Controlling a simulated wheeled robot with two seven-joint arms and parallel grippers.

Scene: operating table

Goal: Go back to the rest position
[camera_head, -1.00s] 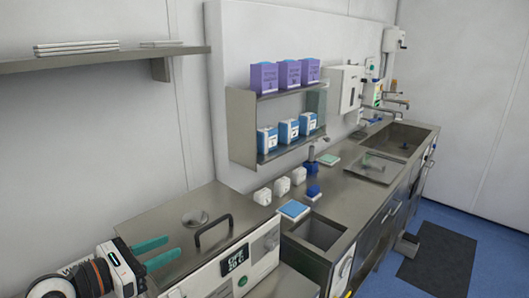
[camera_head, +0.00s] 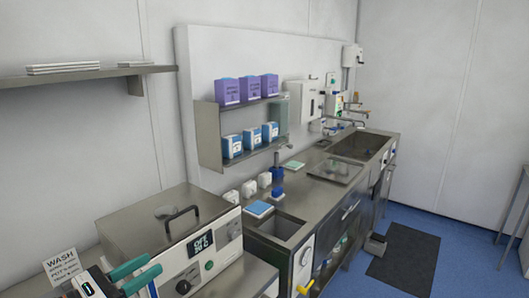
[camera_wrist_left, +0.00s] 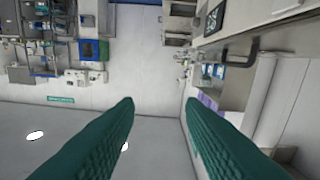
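My left gripper (camera_head: 152,264) is at the lower left of the head view, with its two green fingers apart and nothing between them. It is in front of the steel bath unit with the digital display (camera_head: 199,243), and whether it touches the unit cannot be told. In the left wrist view the two green fingers of the same gripper (camera_wrist_left: 159,100) are spread with an empty gap. That view looks out over the room, a white wall and shelves. My right gripper is in neither current view.
A lidded steel unit with a black handle (camera_head: 182,212) stands front left, beside a WASH sign (camera_head: 62,266). The counter holds several white bottles (camera_head: 248,189), a blue-topped pad (camera_head: 259,209) and a sink (camera_head: 359,146). A wall shelf (camera_head: 90,72) is upper left.

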